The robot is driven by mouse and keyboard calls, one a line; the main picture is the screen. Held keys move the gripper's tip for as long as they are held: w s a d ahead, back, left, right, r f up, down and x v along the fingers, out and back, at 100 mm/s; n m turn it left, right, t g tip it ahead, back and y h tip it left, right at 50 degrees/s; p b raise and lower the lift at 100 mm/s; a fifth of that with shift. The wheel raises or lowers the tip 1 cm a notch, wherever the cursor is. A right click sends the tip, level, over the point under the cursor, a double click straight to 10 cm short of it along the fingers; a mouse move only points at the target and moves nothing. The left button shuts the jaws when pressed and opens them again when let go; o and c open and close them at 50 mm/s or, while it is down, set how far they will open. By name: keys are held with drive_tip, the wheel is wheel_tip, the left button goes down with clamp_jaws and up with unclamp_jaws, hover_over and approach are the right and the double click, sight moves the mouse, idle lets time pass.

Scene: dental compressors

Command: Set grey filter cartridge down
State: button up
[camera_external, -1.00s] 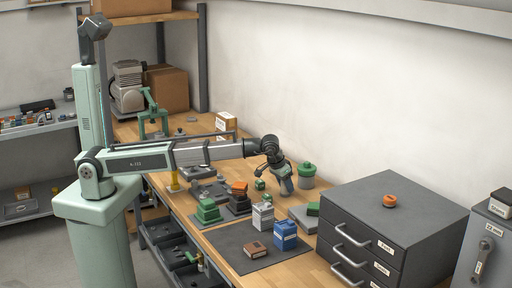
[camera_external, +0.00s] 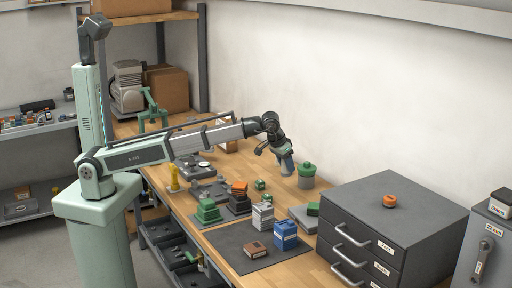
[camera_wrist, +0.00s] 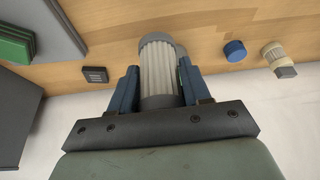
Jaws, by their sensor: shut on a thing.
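The grey filter cartridge (camera_wrist: 158,70), a ribbed pale cylinder with darker grey end caps, sits between the two blue fingers of my gripper (camera_wrist: 158,88) in the wrist view. The fingers are shut on its sides. In the external view my gripper (camera_external: 286,166) hangs over the wooden bench (camera_external: 284,190), left of a green-lidded canister, and the cartridge is too small there to make out clearly. In the wrist view bare wood shows around the cartridge, and its distance from the bench cannot be told.
The green-lidded canister (camera_external: 306,176) stands close to the right. A grey drawer cabinet (camera_external: 385,220) fills the bench's right end. A blue cap (camera_wrist: 235,50) lies on bare wood.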

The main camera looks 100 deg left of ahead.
drive_tip(key=shift+r, duration=0.4)
drive_tip(key=shift+a, duration=0.25)
drive_tip(key=s+a+n+g, duration=0.1)
drive_tip(key=s+a+n, duration=0.1)
drive_tip(key=s+a, duration=0.75)
drive_tip(key=s+a+n+y, duration=0.15)
drive_tip(key=s+a, duration=0.25)
drive_tip(key=a, duration=1.1)
drive_tip(key=s+a+n+g+h, duration=0.15)
drive_tip(key=s+a, duration=0.45)
drive_tip(key=a, duration=0.6)
drive_tip(key=shift+w+d+f+m+t, duration=0.1)
drive_tip(key=shift+w+f+m+t, duration=0.35)
drive_tip(key=shift+f+m, duration=0.8)
drive_tip(key=shift+w+a+f+m+t, duration=0.1)
drive_tip(key=shift+w+f+m+t, duration=0.35)
drive_tip(key=shift+f, duration=1.5)
drive_tip(key=shift+w+d+f+m+t, duration=0.1)
drive_tip(key=shift+w+f+m+t, duration=0.3)
drive_tip(key=shift+f+m, duration=0.85)
drive_tip(key=shift+f+n, duration=0.35)
drive_tip(key=shift+f, duration=0.15)
drive_tip(key=o, duration=1.1)
drive_tip(key=shift+r, duration=0.1)
